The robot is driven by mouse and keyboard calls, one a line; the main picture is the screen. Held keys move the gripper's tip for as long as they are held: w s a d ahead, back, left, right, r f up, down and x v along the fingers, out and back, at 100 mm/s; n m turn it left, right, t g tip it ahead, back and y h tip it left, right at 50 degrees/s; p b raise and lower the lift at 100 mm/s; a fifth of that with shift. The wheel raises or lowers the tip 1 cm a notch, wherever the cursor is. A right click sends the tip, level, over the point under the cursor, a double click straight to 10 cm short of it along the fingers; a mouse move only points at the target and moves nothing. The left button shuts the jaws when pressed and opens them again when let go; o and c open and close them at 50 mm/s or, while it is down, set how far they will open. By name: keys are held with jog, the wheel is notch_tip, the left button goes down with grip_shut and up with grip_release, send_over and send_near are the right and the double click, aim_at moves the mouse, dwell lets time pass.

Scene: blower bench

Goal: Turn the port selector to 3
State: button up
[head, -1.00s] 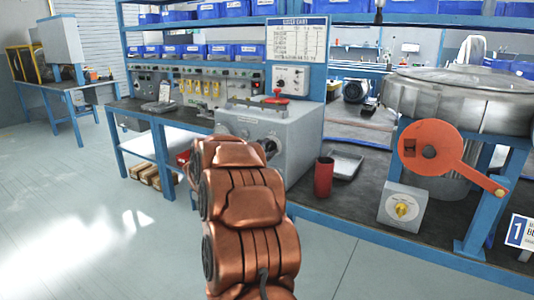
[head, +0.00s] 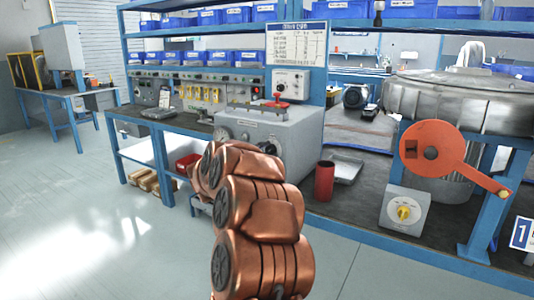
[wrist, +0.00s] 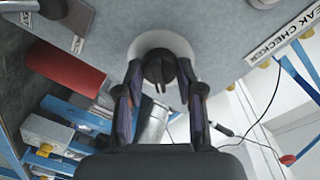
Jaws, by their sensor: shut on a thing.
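The port selector appears as a black knob (wrist: 158,70) on a round white dial (wrist: 172,42), set in the face of the grey leak checker box (wrist: 225,45). My gripper (wrist: 160,82) has a finger on each side of the knob and is shut on it. The dial's numbers and the pointer's setting cannot be read in the wrist view. In the head view the grey box (head: 283,130) stands on the bench, and my copper arm covers part of its front. My gripper is hidden there.
A red cylinder (head: 324,181) and a shallow metal tray (head: 346,168) stand right of the box. Farther right are a small grey box with a yellow knob (head: 404,212) and an orange lever (head: 455,160) by a steel drum. The floor at left is clear.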

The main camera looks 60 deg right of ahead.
jog(key=o, duration=1.2)
jog(key=shift+c, duration=0.2)
jog(key=shift+a, duration=0.1)
jog(key=a, duration=1.1)
jog(key=shift+a+r, duration=0.3)
jog(key=shift+a, duration=0.1)
jog(key=shift+w, duration=0.1)
